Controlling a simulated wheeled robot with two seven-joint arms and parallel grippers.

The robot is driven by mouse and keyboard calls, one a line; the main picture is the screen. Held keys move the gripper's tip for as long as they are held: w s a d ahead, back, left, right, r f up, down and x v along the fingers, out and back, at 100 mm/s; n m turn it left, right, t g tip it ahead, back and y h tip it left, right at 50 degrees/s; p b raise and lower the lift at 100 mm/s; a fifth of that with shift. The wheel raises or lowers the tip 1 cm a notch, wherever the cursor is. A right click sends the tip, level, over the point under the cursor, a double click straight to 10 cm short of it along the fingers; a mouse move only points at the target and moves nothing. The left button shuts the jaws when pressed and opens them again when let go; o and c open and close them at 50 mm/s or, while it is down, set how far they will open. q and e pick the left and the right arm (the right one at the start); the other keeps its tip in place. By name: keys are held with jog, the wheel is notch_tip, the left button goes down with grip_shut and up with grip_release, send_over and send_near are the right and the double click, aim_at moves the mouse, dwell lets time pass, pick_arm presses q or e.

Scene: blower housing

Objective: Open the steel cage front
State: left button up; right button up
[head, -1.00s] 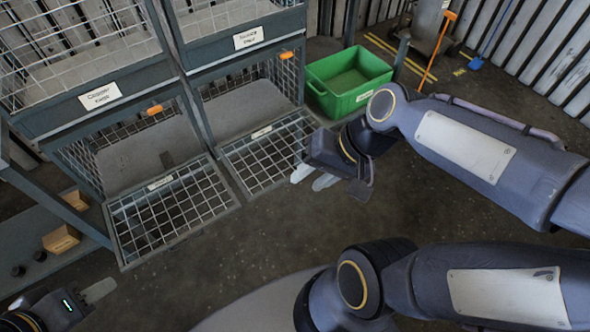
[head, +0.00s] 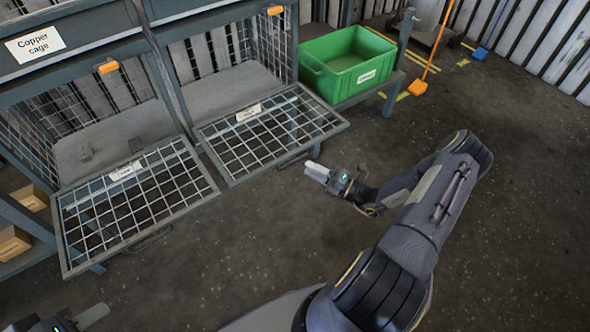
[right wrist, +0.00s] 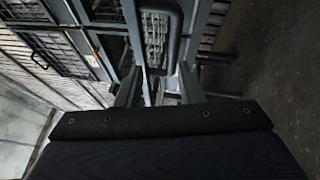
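Two mesh cage fronts are swung outward and down at the base of the rack. The left front (head: 140,205) sits below the "Copper cage" sign. The right front (head: 270,135), by its place the steel one, has a tag too small to read. A handle (head: 293,160) shows under its outer edge; a dark loop handle (right wrist: 160,40) also shows in the right wrist view. My right gripper (head: 317,171) is low, just off that edge, apart from it. Its fingers (right wrist: 158,92) stand apart and empty. My left gripper (head: 95,316) is at the bottom left, partly cut off.
A green bin (head: 348,65) stands right of the cages on a low stand. Small cardboard boxes (head: 14,242) lie on a shelf at the left. The floor (head: 230,250) before the cages is clear.

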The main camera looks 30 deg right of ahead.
aim_at(295, 160)
jog(key=shift+m+t+h, duration=0.4)
jog(key=shift+m+h, duration=0.1)
jog(key=shift+m, duration=0.4)
jog(key=w+a, duration=0.1)
jog(key=w, duration=0.1)
jog(key=w+b, duration=0.1)
jog(key=w, duration=0.1)
jog(key=w+a+f, duration=0.1)
jog(key=w, duration=0.1)
jog(key=shift+w+a, duration=0.3)
jog(key=shift+w, duration=0.05)
jog(key=shift+r, duration=0.1)
grip_shut()
